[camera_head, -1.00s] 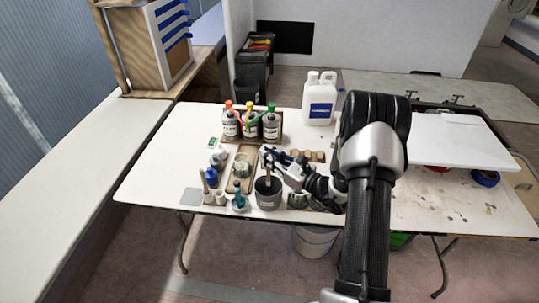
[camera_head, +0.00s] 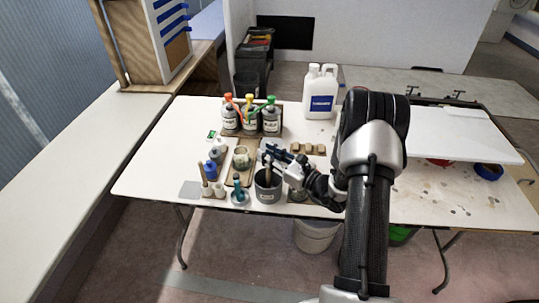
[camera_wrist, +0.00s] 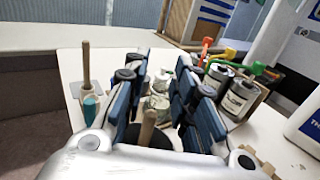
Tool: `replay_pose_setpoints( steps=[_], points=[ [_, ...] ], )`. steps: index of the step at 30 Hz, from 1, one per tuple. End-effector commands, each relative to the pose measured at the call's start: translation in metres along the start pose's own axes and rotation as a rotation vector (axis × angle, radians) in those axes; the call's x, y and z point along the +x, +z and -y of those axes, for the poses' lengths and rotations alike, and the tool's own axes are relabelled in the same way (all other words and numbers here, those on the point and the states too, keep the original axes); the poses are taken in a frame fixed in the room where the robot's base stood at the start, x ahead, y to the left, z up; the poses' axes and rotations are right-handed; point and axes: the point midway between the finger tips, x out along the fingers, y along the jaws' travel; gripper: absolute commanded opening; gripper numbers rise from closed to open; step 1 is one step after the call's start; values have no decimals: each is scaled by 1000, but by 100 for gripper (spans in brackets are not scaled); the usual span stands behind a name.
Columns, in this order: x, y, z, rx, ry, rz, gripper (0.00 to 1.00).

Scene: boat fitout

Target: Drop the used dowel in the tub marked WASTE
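A dark grey tub (camera_head: 268,194) stands at the front edge of the white table; the marking on it is too small to read. A wooden dowel (camera_head: 267,174) stands in the tub with its upper end above the rim. My gripper (camera_head: 270,153) is just above and behind the tub. In the wrist view the blue-padded fingers of my gripper (camera_wrist: 160,78) are spread wide. The dowel (camera_wrist: 149,127) shows low between them with visible gaps on both sides. The tub is mostly hidden there by my gripper's body.
Another wooden stick (camera_head: 204,174) stands in a small cup to the left, near a teal-handled item (camera_head: 237,186). Three bottles with coloured tops (camera_head: 250,117) and a white jug (camera_head: 321,92) stand behind. A white bucket (camera_head: 316,236) is under the table.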

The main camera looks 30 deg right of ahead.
Motion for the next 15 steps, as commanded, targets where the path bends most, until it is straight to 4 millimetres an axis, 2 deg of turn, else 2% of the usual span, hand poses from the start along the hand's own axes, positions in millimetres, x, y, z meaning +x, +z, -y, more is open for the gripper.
replay_pose_setpoints(
  steps=[3,11,15],
  points=[
    [0,0,0,0,0,0,34],
    [0,0,0,0,0,0,34],
    [-8,0,1,1,-3,-1,34]
  ],
)
